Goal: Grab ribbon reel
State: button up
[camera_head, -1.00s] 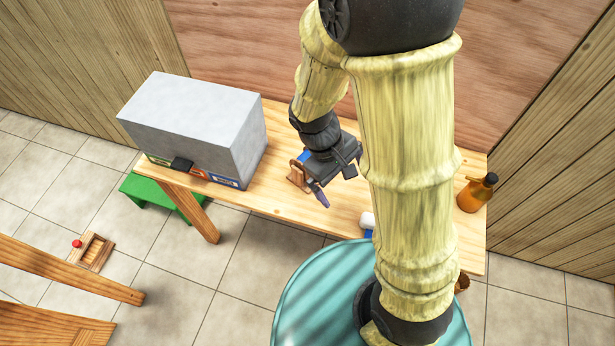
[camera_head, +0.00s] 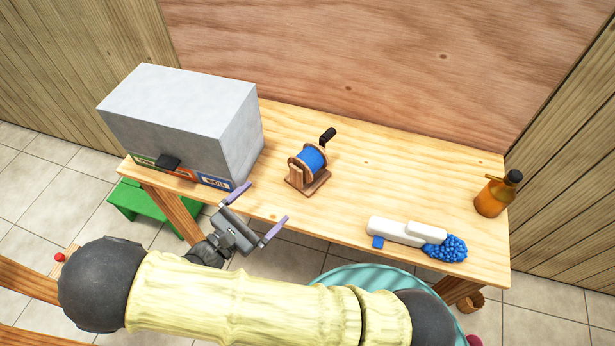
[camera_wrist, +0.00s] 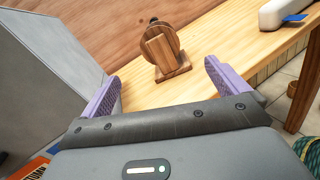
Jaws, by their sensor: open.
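The ribbon reel (camera_head: 309,165) stands upright on the table: a blue spool in a wooden stand with a black crank handle. It sits just right of the grey box. In the wrist view the reel (camera_wrist: 164,50) shows its wooden side, beyond and between my fingers; the blue ribbon is hidden there. My gripper (camera_head: 260,213) is open and empty at the table's front edge, in front of the reel and apart from it. Its two purple fingers also show in the wrist view (camera_wrist: 160,90), spread wide.
A grey box (camera_head: 185,120) stands on the wooden table (camera_head: 390,165), close left of the reel. A white object (camera_head: 400,231) with blue beads (camera_head: 446,248) lies at the right front. An orange bottle (camera_head: 492,195) stands at the right end. A green stool (camera_head: 143,203) is below.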

aim_at(296, 173)
jog(key=p+x, duration=0.1)
jog(key=x, duration=1.1)
jog(key=shift+w+d+p, duration=0.1)
jog(key=shift+d+p, duration=0.05)
jog(key=shift+p, duration=0.25)
jog(key=shift+w+d+r, duration=0.1)
jog(key=shift+w+d, duration=0.25)
jog(key=p+x, duration=0.1)
jog(key=x, duration=0.3)
jog(key=shift+w, duration=0.15)
jog(key=c, duration=1.7)
